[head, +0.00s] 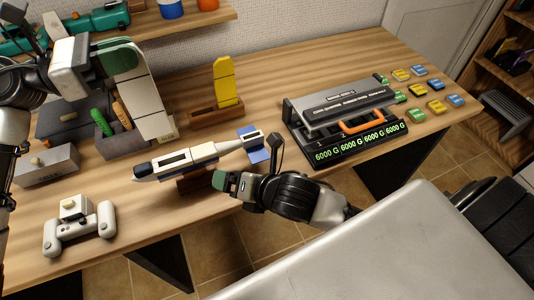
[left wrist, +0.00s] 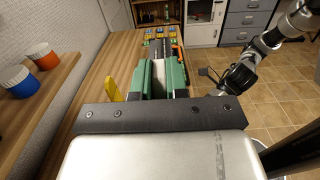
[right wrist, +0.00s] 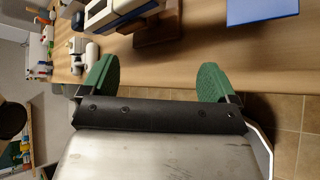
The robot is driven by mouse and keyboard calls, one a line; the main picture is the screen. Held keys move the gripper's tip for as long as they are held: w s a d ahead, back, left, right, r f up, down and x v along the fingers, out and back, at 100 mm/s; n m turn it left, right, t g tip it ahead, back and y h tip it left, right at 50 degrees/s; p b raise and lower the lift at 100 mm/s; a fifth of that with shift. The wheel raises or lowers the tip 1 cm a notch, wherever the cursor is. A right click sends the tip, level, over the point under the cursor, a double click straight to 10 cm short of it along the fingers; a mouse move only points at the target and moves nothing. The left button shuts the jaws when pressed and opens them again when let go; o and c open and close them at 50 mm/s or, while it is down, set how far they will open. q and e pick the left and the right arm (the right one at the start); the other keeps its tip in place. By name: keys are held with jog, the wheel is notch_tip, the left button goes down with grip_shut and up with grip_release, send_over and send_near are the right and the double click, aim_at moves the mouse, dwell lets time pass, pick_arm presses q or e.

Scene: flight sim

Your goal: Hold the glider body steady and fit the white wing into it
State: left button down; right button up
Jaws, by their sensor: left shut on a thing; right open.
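The white wing (head: 152,118) hangs upright in my left gripper (head: 118,60), which is shut on it above the left back of the table. In the left wrist view the wing (left wrist: 159,75) shows between the green fingers. The glider body (head: 178,163), white and dark blue with a slot on top, lies on a wooden stand (head: 195,183), apart from the wing. Its tail end has a blue piece (head: 262,154). My right gripper (head: 226,183) is open and empty at the front side of the body. In the right wrist view the body (right wrist: 118,12) lies beyond its fingers.
A yellow wing (head: 225,82) stands in a wooden holder (head: 213,110). A dark case with an orange handle (head: 362,122) sits right of the body, with several coloured blocks (head: 417,115) beyond. A white controller (head: 78,236) and a grey box (head: 47,166) are at left. The front middle table is clear.

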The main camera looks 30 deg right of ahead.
aim_at(253, 138)
jog(key=w+d+r+n+t+h, duration=0.1)
jog(key=d+r+n+t+h, duration=0.25)
jog(key=d+h, duration=0.35)
jog(key=shift+n+g+y, duration=0.25)
jog(key=shift+n+y, duration=0.1)
jog(key=shift+y, duration=0.05)
jog(key=x, duration=1.2)
jog(key=shift+d, duration=0.3)
jog(key=c, duration=1)
